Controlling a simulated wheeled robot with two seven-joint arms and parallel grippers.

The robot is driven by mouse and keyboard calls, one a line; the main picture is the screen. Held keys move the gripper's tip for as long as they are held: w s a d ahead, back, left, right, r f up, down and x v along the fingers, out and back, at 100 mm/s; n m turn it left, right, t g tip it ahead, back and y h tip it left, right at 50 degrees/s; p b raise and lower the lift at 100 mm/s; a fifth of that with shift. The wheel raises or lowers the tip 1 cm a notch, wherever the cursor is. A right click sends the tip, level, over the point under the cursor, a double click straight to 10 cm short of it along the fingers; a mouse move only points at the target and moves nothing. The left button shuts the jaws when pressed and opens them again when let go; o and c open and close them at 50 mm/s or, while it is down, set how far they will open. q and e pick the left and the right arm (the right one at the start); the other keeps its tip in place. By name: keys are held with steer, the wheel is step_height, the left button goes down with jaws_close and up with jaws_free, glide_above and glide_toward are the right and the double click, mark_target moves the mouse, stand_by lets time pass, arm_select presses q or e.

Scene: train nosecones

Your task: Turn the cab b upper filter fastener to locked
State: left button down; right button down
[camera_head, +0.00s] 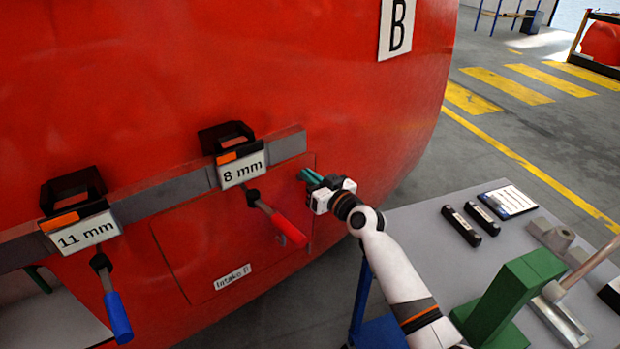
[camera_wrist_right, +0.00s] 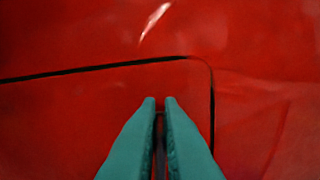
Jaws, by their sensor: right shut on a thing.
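The red cab nose marked B (camera_head: 397,25) fills the left and middle of the head view. Its panel labelled Intake B (camera_head: 233,277) is outlined by a thin seam. My right gripper (camera_head: 312,177) has its teal fingers at the panel's upper right corner. In the right wrist view the fingers (camera_wrist_right: 160,104) are nearly together, just inside the rounded corner of the seam. They are shut on the upper filter fastener (camera_wrist_right: 160,128), of which only a dark sliver shows between them. Its turn position is hidden. My left gripper is not in view.
A grey rail carries an 8 mm holder (camera_head: 241,165) with a red-handled tool (camera_head: 289,231), and an 11 mm holder (camera_head: 82,229) with a blue-handled tool (camera_head: 117,317). A grey table (camera_head: 415,228) at right bears black cylinders and a green block (camera_head: 510,295).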

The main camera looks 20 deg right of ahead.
steer(key=m, duration=0.5)
steer(key=d+f+m, duration=0.1)
steer(key=m, duration=0.5)
steer(key=f+m, duration=0.1)
steer(key=m, duration=0.4)
steer(key=shift+w+d+f, duration=0.1)
steer(key=shift+w+d, duration=0.2)
steer(key=shift+d, duration=0.05)
steer(key=shift+m, duration=0.4)
steer(key=c, duration=1.6)
jaws_free()
steer(key=shift+s, duration=0.15)
steer(key=b+v, duration=0.1)
steer(key=v, duration=1)
steer(key=shift+s+d, duration=0.15)
steer(key=shift+s, duration=0.25)
